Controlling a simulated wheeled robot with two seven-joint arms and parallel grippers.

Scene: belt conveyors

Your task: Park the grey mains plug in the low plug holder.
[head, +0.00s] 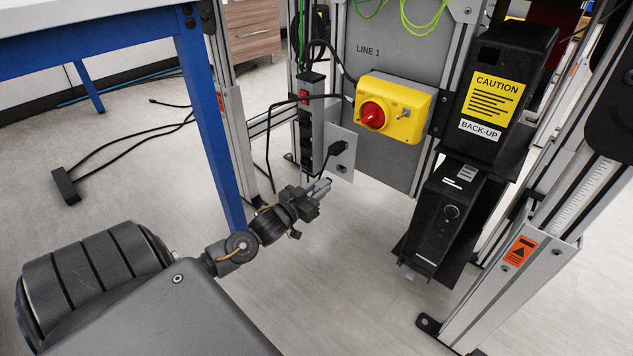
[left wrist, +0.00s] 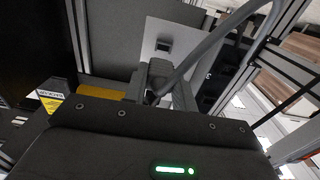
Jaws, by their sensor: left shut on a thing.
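My left gripper (head: 319,188) is low in the middle of the head view, reaching toward a pale plate (head: 333,166). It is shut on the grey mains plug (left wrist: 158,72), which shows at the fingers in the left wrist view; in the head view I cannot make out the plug. A thick grey cable (left wrist: 215,45) runs from near the plug to the upper right. The pale plate, apparently the low plug holder, has a dark recess (head: 342,169) below a black plug (head: 338,147). The left wrist view shows a dark recess (left wrist: 163,45) beyond the grey plug, with a gap between. My right gripper is out of view.
A power strip (head: 305,125) on a post stands left of the plate, with hanging black cables. A yellow switch box (head: 393,107) is above. Black units (head: 446,213) stand to the right. A blue table leg (head: 205,110) is close left of my arm.

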